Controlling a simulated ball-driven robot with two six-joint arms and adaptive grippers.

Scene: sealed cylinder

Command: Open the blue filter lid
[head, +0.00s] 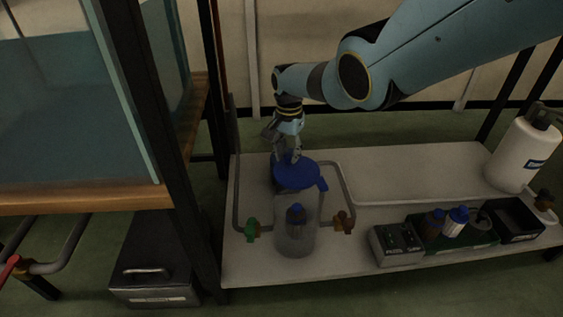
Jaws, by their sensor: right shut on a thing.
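The blue filter lid (299,176) sits on top of a clear filter cylinder (296,238) on the white shelf, with a blue tab at its right side. A dark bottle-like piece with a blue top shows inside the cylinder. My right gripper (289,158) reaches down from above and is shut on the lid at its back edge. The fingertips partly hide the grip, so the exact contact is hard to see. The lid appears to lie over the cylinder's mouth. My left gripper is not in view.
Grey pipes with a green valve (252,230) and a brown valve (343,222) flank the cylinder. A grey box (396,244), small bottles (456,220), a black bin (515,219) and a white canister (522,153) stand to the right. A glass tank (75,110) stands left.

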